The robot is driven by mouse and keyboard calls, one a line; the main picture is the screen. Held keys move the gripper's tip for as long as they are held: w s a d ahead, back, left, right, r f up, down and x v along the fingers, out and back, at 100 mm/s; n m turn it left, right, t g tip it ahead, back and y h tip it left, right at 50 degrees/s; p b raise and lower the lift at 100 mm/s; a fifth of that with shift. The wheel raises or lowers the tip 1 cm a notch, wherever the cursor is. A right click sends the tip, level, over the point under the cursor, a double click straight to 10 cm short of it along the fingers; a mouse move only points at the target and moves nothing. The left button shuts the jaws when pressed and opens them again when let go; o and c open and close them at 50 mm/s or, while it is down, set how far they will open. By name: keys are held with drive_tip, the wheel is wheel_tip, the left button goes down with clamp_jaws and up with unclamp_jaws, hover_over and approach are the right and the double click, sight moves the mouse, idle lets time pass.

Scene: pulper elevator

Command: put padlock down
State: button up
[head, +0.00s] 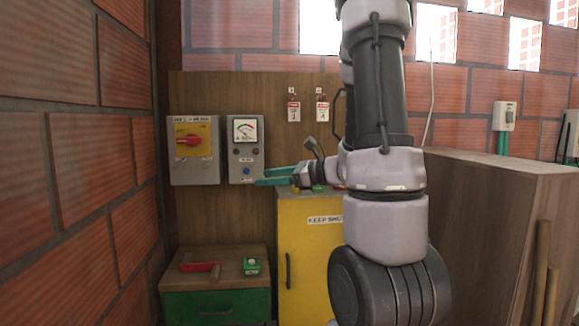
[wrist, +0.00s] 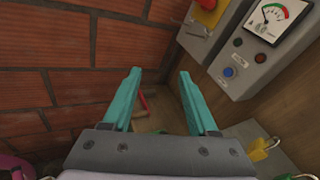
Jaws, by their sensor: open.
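My gripper (head: 262,177) is open, with its teal fingers pointing left in front of the wall panel. In the wrist view the fingers (wrist: 159,72) stand apart with nothing held between them. A small green item (head: 251,265), possibly the padlock, lies on the wooden top of the low green cabinet (head: 216,305), below my gripper and apart from it. A yellow item (wrist: 260,149) and a green item (wrist: 300,178) show at the right edge of the wrist view; I cannot tell whether either is a padlock.
A red-handled tool (head: 200,267) lies on the low cabinet. A yellow cabinet (head: 305,250) stands beside it. A switch box (head: 194,150) and a meter box (head: 245,150) are on the panel. A brick wall (head: 75,160) is at left, a wooden counter (head: 490,215) at right.

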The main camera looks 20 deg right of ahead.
drive_tip(key=s+a+r+n+g+h, duration=0.2)
drive_tip(key=s+a+n+g, duration=0.55)
drive_tip(key=s+n, duration=0.5)
drive_tip(key=s+d+r+n+t+h, duration=0.3)
drive_tip(key=s+d+r+n+h, duration=0.1)
drive_tip(key=n+h, duration=0.3)
drive_tip(key=shift+s+d+r+h, duration=0.3)
drive_tip(key=shift+s+d+r, duration=0.05)
drive_tip(key=shift+s, duration=0.2)
drive_tip(key=shift+t, duration=0.25)
